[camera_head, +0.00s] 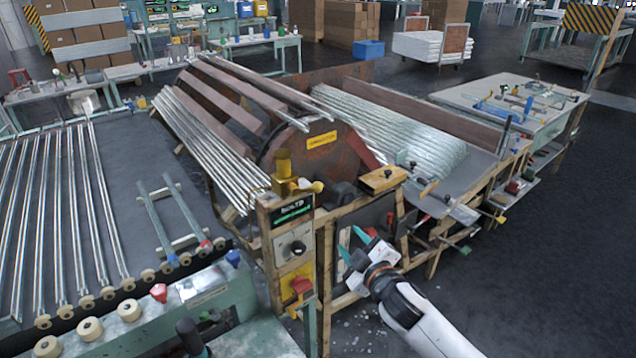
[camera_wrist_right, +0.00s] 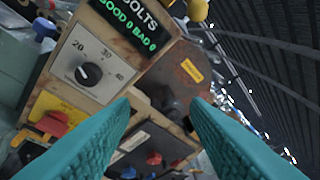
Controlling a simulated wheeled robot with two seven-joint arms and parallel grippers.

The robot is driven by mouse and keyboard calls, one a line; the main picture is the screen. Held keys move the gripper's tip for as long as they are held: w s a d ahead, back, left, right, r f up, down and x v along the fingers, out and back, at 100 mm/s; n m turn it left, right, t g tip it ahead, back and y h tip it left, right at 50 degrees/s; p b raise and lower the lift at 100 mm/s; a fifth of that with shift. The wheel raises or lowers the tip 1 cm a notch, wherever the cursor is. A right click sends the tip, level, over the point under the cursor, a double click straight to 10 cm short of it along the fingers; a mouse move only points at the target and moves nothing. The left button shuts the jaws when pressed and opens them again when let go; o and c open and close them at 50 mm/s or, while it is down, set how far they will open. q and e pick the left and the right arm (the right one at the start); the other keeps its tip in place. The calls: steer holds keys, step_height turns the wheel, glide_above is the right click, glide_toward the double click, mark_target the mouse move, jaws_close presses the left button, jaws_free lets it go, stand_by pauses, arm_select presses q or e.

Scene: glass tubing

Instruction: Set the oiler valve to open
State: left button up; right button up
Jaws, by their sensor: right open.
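A brass-yellow cup-shaped fitting (camera_head: 284,164), which looks like the oiler, stands on top of the wooden control box (camera_head: 268,222). A small pale-yellow lever or knob (camera_head: 316,186) sticks out to its right; its valve setting is too small to tell. In the right wrist view a yellow rounded part (camera_wrist_right: 197,10) shows at the top edge, probably of the same fitting. My right gripper (camera_head: 353,246) is open and empty, right of the box and lower than the fitting. Its teal fingers (camera_wrist_right: 164,112) are spread in the wrist view. My left gripper is not in view.
The box carries a green-lit display (camera_head: 292,210), a dial (camera_head: 297,248) and a red switch (camera_head: 300,285). Behind it is a rusty drum end (camera_head: 325,150) with glass tubes. A wooden block (camera_head: 382,179) lies right of the fitting. Open floor (camera_head: 530,270) is at right.

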steer(key=n+t+y, duration=0.1)
steer(key=n+y, duration=0.1)
glide_toward(319, 189)
steer(key=p+x, duration=0.2)
steer(key=x, duration=0.8)
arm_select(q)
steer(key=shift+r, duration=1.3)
arm_select(e)
steer(key=shift+w+a+f, duration=0.1)
steer(key=shift+w+a, duration=0.15)
steer(key=shift+w, duration=0.35)
steer(key=shift+c, duration=0.3)
